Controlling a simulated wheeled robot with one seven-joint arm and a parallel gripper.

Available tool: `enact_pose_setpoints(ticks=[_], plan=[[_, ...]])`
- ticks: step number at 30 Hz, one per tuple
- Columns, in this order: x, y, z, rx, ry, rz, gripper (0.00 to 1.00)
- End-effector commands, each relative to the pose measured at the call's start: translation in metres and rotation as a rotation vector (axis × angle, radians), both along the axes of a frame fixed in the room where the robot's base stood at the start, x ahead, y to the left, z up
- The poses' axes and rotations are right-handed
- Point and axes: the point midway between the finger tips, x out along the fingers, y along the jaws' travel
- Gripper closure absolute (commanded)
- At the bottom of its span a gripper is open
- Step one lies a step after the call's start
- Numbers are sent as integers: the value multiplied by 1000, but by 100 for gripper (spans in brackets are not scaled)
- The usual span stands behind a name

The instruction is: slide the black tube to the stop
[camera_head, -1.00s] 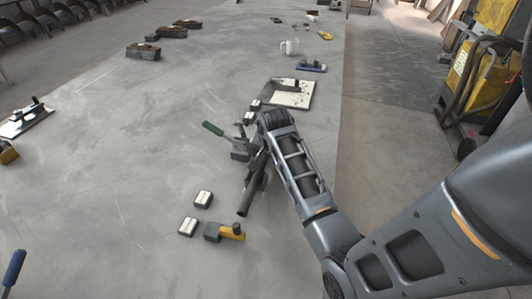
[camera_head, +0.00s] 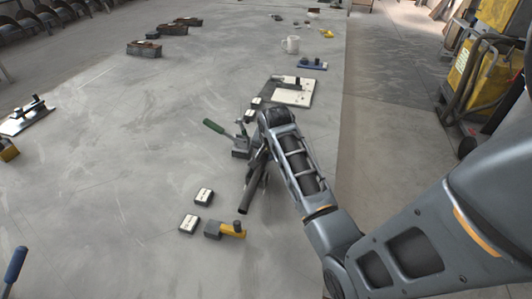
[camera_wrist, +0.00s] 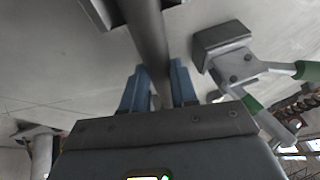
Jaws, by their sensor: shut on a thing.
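The black tube (camera_head: 253,186) slants over the table in the head view, its near lower end free and its upper part hidden by my arm. In the wrist view the tube (camera_wrist: 149,36) runs between the two blue fingers of my gripper (camera_wrist: 158,68), which is shut on it. A clamp with a green handle (camera_head: 214,126) stands just left of my wrist; its dark block (camera_wrist: 221,40) shows right of the tube in the wrist view. A dark block with a yellow part (camera_head: 232,230) sits below the tube's near end, apart from it. I cannot tell which part is the stop.
Two small white-topped blocks (camera_head: 204,196) (camera_head: 189,223) lie left of the tube. A white plate with a dark fixture (camera_head: 294,91), a mug (camera_head: 291,44) and a blue-based clamp (camera_head: 312,64) stand farther back. The table's right edge runs close to my arm. The table's left middle is clear.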

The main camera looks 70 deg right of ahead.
Motion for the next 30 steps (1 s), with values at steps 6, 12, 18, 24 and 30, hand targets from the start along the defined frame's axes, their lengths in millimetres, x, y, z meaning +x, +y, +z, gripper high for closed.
enact_pose_setpoints(ticks=[6,12,18,24,30], plan=[[0,0,1,-2,-1,0,100],[0,3,1,-2,-1,0,100],[0,6,1,-1,-1,0,100],[0,10,1,-1,-1,1,100],[0,13,1,0,0,1,100]])
